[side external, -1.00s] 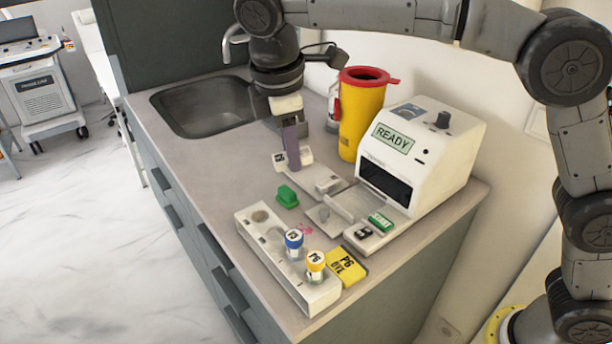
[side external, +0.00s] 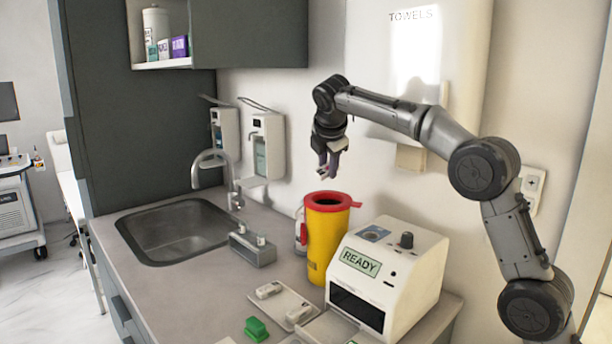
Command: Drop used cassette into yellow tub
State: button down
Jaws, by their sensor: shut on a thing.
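The yellow tub (side external: 325,248) stands upright on the counter near the wall, with a red rim around its dark open mouth. My gripper (side external: 328,172) is raised above the tub, pointing down, clear of its rim. It is shut on the used cassette (side external: 331,162), a small purple-grey piece mostly hidden by the fingers. The cassette is apart from the tub.
A white analyser (side external: 388,270) reading READY stands right of the tub. In front are a flat tray with white pieces (side external: 269,290) and a green block (side external: 256,328). A grey holder (side external: 252,250), a sink (side external: 180,232) and wall dispensers (side external: 267,145) are to the left.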

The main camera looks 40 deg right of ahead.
jog(key=shift+d+f, duration=0.1)
jog(key=shift+d, duration=0.05)
jog(key=shift+f, duration=1.9)
jog(key=c, duration=0.5)
grip_release()
jog(key=shift+s, duration=0.1)
jog(key=v, duration=1.3)
jog(key=shift+s+a+r, duration=0.2)
jog(key=shift+s+a, duration=0.05)
jog(key=shift+a, duration=0.1)
